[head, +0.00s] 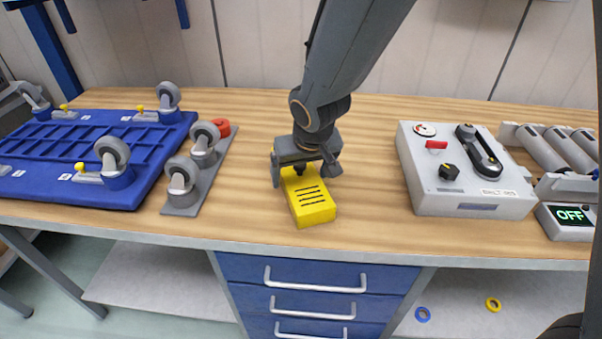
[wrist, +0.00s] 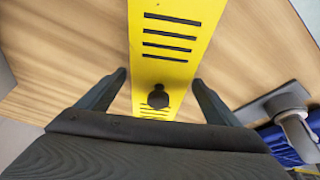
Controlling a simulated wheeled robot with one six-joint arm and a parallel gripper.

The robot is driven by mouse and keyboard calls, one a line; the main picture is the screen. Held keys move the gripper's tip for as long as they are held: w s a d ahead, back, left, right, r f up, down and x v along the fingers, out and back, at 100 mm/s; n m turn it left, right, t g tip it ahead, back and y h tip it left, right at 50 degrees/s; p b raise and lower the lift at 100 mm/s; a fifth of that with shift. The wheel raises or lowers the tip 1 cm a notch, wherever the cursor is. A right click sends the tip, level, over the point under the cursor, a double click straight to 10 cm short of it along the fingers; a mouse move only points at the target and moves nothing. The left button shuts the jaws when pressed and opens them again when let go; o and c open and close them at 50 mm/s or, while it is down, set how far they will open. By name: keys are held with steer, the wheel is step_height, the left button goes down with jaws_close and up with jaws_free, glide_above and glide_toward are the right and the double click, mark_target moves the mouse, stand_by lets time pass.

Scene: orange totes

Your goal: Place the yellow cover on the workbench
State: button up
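The yellow cover (head: 311,204) has dark slots and a dark knob on top. In the head view it appears to lie on the wooden workbench (head: 365,215), near the middle of the front part. My gripper (head: 306,174) is just above its far end. In the wrist view the yellow cover (wrist: 170,50) runs between the fingers of my gripper (wrist: 160,83). The fingers are spread, one on each side of the cover, with gaps to it. The dark knob lies between them. No finger touches the cover in that view.
A blue caster frame (head: 85,150) and a grey plate with casters (head: 200,180) lie to the left, beside a red round part (head: 221,127). A grey control box (head: 465,175) and a roller unit (head: 560,150) stand to the right. Bench on both sides of the cover is clear.

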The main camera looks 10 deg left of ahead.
steer(key=shift+r, duration=0.2)
steer(key=v, duration=1.2)
steer(key=shift+f, duration=0.1)
